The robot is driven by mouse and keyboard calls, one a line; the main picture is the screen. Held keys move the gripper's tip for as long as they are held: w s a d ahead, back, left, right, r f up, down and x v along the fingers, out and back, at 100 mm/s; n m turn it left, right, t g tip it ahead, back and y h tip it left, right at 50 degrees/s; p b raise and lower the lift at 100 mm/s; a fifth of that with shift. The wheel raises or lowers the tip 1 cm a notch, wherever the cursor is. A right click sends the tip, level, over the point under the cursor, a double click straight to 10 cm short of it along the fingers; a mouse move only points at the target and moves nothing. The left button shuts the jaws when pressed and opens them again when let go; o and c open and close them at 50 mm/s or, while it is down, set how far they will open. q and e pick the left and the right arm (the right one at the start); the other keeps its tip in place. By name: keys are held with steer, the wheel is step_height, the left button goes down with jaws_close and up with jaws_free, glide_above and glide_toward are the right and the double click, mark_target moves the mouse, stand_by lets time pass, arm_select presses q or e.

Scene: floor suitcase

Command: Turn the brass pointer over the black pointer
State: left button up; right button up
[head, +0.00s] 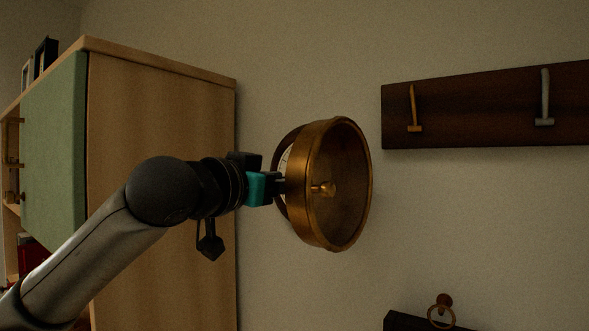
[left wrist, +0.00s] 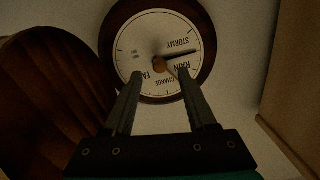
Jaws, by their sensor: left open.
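A round barometer hangs on the wall. Its white dial (left wrist: 135,45) faces the left wrist camera, with the words upside down. The black pointer (left wrist: 182,53) runs from the hub to between STORMY and RAIN. The thin brass pointer (left wrist: 172,72) points from the brass hub (left wrist: 158,64) towards RAIN and CHANGE, apart from the black one. The brass-rimmed cover (head: 338,205), with a small knob, stands swung open and hides most of the dial in the head view. My left gripper (head: 280,186) is open before the dial, its fingertips (left wrist: 161,74) either side of the hub. My right gripper is not in view.
A wooden cabinet (head: 165,170) with a green door stands to the left. A dark hook board (head: 475,110) is on the wall at right, with another dark piece (head: 400,322) below. The open cover (left wrist: 50,95) is close beside my left fingers.

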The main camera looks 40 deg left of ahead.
arm_select(q)
steer(key=shift+w+a+p, duration=0.2)
steer(key=shift+w+p, duration=0.35)
steer(key=shift+w, duration=1)
steer(key=shift+c, duration=0.3)
jaws_close()
